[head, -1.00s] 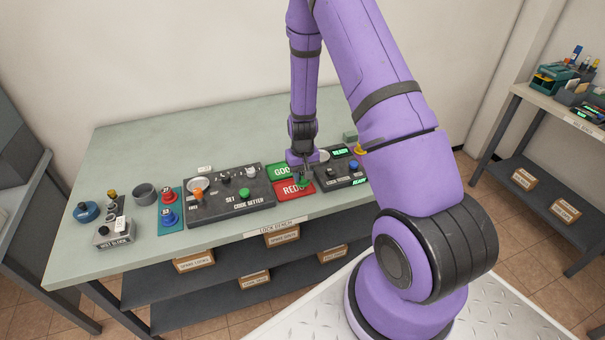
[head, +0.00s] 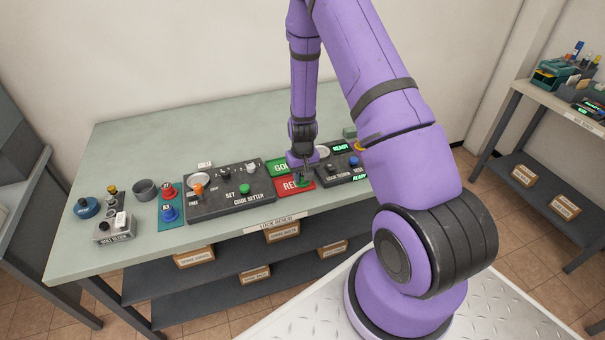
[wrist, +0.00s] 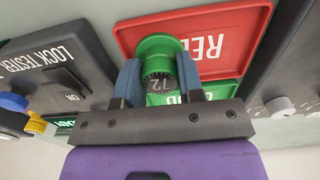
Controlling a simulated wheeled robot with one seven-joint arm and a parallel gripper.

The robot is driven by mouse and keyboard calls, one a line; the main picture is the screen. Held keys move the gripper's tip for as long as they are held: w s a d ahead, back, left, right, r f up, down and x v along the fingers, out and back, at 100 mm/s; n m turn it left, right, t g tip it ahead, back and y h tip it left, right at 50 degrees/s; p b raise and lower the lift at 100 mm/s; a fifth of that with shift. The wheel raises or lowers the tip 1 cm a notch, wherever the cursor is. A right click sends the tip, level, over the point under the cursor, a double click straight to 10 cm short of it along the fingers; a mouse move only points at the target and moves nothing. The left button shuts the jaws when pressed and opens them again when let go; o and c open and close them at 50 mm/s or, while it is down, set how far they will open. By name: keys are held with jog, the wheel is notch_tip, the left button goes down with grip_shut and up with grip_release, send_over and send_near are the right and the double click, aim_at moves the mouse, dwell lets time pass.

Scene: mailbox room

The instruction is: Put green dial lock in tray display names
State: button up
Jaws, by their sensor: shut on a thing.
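The green dial lock (wrist: 155,45) is held between the two fingers of my gripper (wrist: 160,80), its numbered dial reading about 72 in the wrist view. The red tray (wrist: 215,20), lettered "RE..." with the rest hidden, lies behind the lock there. The green tray (wrist: 218,90) is partly hidden by my fingers. In the head view my gripper (head: 304,176) is at the right part of the red tray (head: 288,189), with the green tray (head: 275,168) just behind it. I cannot tell whether the lock touches the tray.
The code setter panel (head: 215,208) is left of the trays, and the lock tester (head: 335,179) with lit READY displays is right. A blue-green board (head: 171,219) holds a red and a blue lock. A grey cup (head: 146,190) stands farther left. The back of the bench (head: 190,135) is clear.

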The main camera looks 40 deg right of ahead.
jog(key=o, duration=1.3)
jog(key=shift+r, duration=0.15)
jog(key=shift+r, duration=2.9)
